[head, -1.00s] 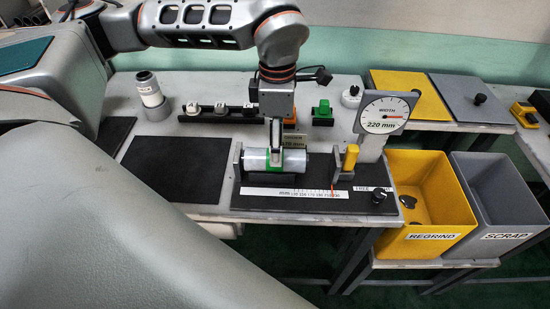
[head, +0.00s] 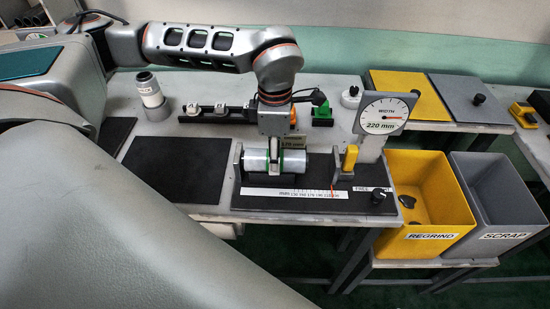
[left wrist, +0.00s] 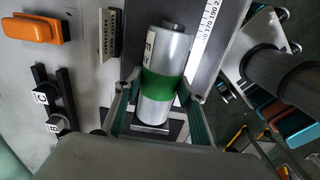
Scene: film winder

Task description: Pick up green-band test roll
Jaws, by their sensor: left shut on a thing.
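The green-band test roll (head: 258,161) is a silver cylinder with a green band around its middle. It lies sideways on the cradle of the black width gauge (head: 244,205). My left gripper (head: 274,168) points straight down over it, with its fingers at the green band. In the left wrist view the roll (left wrist: 168,55) lies between the two fingers of my left gripper (left wrist: 158,92), which are closed around its banded part. The roll appears still at cradle height. My right gripper is not in view.
The gauge has a yellow-handled slide (head: 350,158) and a dial (head: 384,112) reading 220 mm, right of the roll. A yellow REGRIND bin (head: 436,235) and a grey SCRAP bin (head: 505,232) stand at right. A black mat (head: 165,170) lies bare at left.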

